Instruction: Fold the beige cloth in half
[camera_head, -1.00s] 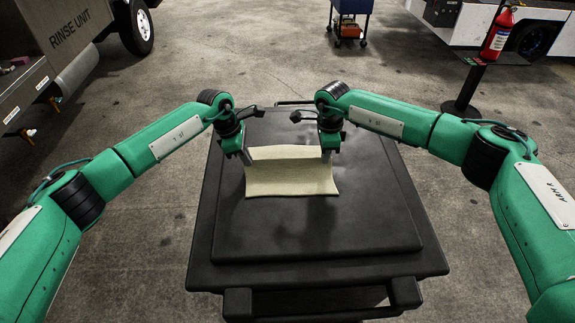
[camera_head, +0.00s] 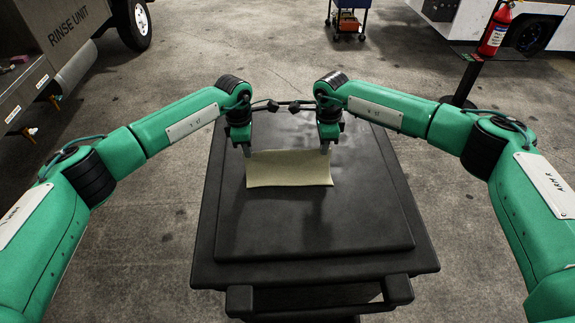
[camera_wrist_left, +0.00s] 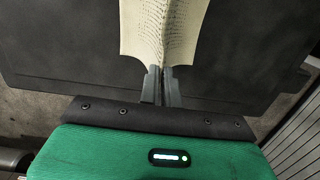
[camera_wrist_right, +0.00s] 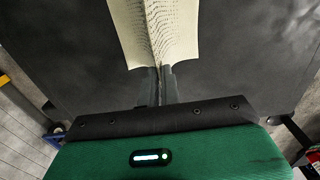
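The beige cloth (camera_head: 290,170) is near the far part of the black cart top, its far edge raised between my two grippers. In the head view it shows as a wide, short strip. My left gripper (camera_head: 247,153) is at its far left corner, and my right gripper (camera_head: 325,150) is at its far right corner. In the left wrist view the fingers (camera_wrist_left: 162,72) are closed on the cloth (camera_wrist_left: 150,35). In the right wrist view the fingers (camera_wrist_right: 160,72) are also closed on the cloth (camera_wrist_right: 135,35). The cloth's underside is hidden in the head view.
The black cart top (camera_head: 310,225) is bare in front of the cloth and at both sides. A cart handle (camera_head: 320,297) juts out at the near edge. A fire extinguisher (camera_head: 495,30) and a blue trolley (camera_head: 349,18) stand well beyond.

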